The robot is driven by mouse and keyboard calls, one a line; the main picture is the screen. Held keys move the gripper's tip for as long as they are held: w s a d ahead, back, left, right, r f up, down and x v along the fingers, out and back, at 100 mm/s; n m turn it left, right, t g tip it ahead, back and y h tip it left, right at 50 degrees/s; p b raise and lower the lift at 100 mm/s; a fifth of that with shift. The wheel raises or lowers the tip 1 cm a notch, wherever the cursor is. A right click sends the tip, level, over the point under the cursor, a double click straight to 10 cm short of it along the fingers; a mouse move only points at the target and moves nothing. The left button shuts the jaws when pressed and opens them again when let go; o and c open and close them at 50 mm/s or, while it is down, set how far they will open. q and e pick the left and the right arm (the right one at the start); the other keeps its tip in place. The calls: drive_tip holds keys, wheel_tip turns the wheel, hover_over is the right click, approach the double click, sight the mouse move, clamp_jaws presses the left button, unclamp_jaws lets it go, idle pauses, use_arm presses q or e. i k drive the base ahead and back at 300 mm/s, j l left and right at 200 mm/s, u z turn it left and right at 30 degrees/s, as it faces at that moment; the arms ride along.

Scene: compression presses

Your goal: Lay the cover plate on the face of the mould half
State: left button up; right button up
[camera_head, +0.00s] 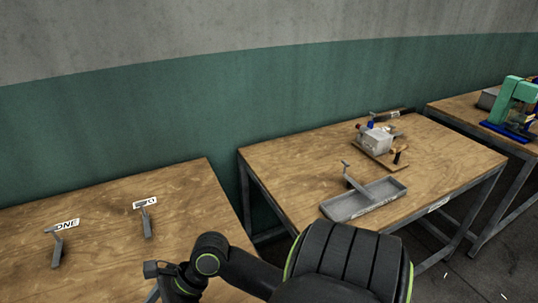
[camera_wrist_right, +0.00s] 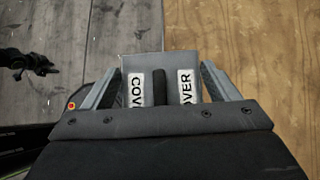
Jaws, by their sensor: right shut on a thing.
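The cover plate (camera_wrist_right: 143,67) is a grey plate with COVER labels on both sides of a dark central bar. My right gripper (camera_wrist_right: 160,88) is shut on it, one finger at each side edge, above a wooden surface and a grey floor. A grey block (camera_head: 375,139), possibly the mould half, sits on a wooden board on the middle table. Its face is too small to make out.
On the middle table (camera_head: 285,165), a grey tray (camera_head: 339,212) lies in front of the block. A green press (camera_head: 513,100) stands on the right table.

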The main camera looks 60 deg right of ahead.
sight(383, 136)
drive_tip(key=l+z, duration=0.15)
drive_tip(key=z, duration=0.25)
drive_tip(key=l+z, duration=0.15)
drive_tip(key=z, duration=0.25)
drive_tip(key=l+z, duration=0.2)
drive_tip(key=z, duration=0.2)
drive_tip(key=i+l, duration=0.1)
drive_tip(key=l, duration=0.6)
drive_tip(key=i+l, duration=0.1)
drive_tip(key=l, duration=0.65)
drive_tip(key=i+l, duration=0.1)
drive_tip(key=l, duration=0.6)
